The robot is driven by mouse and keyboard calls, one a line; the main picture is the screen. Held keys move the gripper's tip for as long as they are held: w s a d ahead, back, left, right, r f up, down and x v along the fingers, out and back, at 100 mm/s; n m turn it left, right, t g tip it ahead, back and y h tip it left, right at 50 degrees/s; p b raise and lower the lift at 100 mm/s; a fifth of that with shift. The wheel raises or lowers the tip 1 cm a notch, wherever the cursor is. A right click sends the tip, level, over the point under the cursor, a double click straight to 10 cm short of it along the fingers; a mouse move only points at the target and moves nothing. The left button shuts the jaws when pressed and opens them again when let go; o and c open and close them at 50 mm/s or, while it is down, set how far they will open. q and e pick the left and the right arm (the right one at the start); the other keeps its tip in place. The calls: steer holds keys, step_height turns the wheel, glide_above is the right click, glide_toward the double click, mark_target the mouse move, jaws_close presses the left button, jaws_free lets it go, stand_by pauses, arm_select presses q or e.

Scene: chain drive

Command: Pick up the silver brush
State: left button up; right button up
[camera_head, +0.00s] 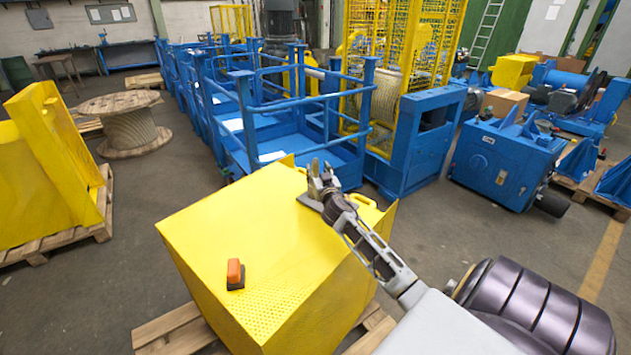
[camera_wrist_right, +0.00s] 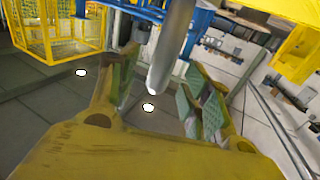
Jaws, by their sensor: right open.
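My right gripper (camera_head: 318,178) is over the far right part of the top of a large yellow metal box. Its fingers are apart in the right wrist view (camera_wrist_right: 160,100). A small flat grey-brown piece (camera_head: 309,203) shows just below the gripper at the box top; it may be the silver brush, but it is partly hidden. In the right wrist view a smooth grey rounded bar (camera_wrist_right: 170,48) comes down from the top edge between the fingers; I cannot tell if it is the brush. My left gripper is not in view.
The yellow box (camera_head: 255,230) stands on a wooden pallet (camera_head: 172,330). An orange and black block-like tool (camera_head: 235,274) lies on its near left part. Blue railed frames (camera_head: 265,130) stand behind it. A wooden cable reel (camera_head: 130,130) is at left.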

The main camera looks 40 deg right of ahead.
mark_target(316, 168)
steer(key=shift+w+d+f, duration=0.1)
steer(key=shift+w+d, duration=0.2)
steer(key=shift+w, duration=0.35)
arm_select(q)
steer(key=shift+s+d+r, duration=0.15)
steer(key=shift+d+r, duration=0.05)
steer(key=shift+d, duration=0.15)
arm_select(e)
steer(key=shift+x, duration=1.25)
steer(key=shift+f, duration=0.1)
steer(key=shift+c, duration=0.3)
jaws_close()
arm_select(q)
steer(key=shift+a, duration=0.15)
arm_select(e)
steer(key=shift+r, duration=0.2)
